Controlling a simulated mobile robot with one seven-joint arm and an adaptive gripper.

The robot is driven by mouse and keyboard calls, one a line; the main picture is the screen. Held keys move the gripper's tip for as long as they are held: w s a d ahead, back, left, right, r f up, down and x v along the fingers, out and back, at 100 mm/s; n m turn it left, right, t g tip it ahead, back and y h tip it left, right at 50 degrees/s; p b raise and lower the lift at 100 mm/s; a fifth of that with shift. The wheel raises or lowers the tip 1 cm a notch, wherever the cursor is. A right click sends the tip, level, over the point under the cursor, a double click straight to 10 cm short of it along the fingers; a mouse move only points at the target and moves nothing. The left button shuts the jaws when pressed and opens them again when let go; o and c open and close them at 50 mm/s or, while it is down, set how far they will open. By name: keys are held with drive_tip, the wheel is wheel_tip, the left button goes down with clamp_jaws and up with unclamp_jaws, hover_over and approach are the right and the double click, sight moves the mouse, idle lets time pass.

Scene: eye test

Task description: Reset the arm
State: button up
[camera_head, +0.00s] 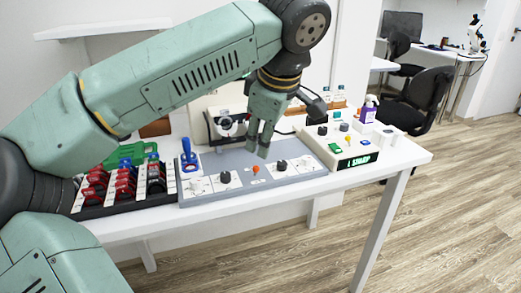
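My green arm reaches across the upper picture from the left. My gripper (257,149) points down above the grey control panel (240,159) on the white table. Its two fingertips look apart, with nothing between them, and seem clear of the panel. The panel carries a blue joystick (188,157) at the left, black knobs (225,177) and a small orange knob (256,169). The orange knob is just below the fingertips in the picture; the exact height above it is hard to judge.
Left of the panel, racks (120,207) hold red and black pieces beside a green object (127,153). Right stands a white box with a lit green display (358,161). A purple spray bottle (369,108) is behind it. The wood floor (450,220) at right is clear.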

drive_tip(key=shift+v, duration=0.85)
